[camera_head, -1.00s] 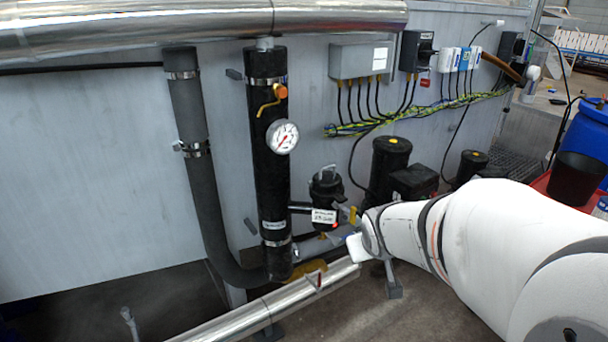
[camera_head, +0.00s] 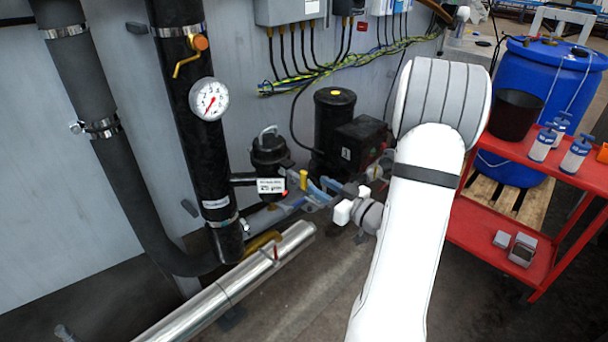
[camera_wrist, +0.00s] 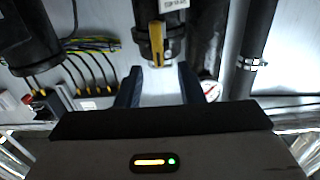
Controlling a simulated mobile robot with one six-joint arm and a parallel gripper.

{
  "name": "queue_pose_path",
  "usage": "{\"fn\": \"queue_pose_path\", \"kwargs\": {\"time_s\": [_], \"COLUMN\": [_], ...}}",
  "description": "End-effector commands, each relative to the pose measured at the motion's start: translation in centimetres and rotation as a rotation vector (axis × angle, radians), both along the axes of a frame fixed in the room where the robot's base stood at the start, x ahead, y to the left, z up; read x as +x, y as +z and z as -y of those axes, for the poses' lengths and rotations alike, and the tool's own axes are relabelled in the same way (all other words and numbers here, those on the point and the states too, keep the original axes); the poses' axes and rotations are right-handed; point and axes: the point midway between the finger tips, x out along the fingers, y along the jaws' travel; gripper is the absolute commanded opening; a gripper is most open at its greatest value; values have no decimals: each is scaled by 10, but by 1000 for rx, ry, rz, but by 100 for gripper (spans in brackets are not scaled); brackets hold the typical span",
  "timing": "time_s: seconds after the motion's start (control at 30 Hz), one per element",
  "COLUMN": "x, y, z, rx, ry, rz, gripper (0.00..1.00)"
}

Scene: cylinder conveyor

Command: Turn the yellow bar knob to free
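The yellow bar knob (camera_head: 303,180) is a small upright bar beside the white-tagged black filter housing (camera_head: 268,153) in the head view. In the wrist view the yellow bar knob (camera_wrist: 156,40) points along the picture's vertical on the end of a black body, just beyond my fingertips. My gripper (camera_wrist: 160,82) is open, with its two dark blue fingers apart and nothing seen held between them. In the head view my gripper (camera_head: 318,192) is close to the knob, on its right. Whether a finger touches the knob cannot be told.
A black pipe with a gauge (camera_head: 209,99) stands to the left. A silver pipe (camera_head: 230,287) runs low in front. Black pump units (camera_head: 334,115) stand behind. A red cart (camera_head: 545,190) with bottles and a blue drum (camera_head: 550,80) are at the right.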

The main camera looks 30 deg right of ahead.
Motion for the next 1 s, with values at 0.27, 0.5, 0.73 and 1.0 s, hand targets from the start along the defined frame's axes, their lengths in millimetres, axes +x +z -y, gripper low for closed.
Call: {"fn": "queue_pose_path", "kwargs": {"time_s": [0.27, 0.5, 0.73, 1.0], "x": [39, 62, 65, 65], "y": [1, 1, 0, 0], "z": [-12, -18, -18, -18], "rx": [0, 0, 0, 0], "ry": [-8, -14, -17, -17], "rz": [0, 0, -1, -1], "gripper": [35, 35, 35, 20]}}
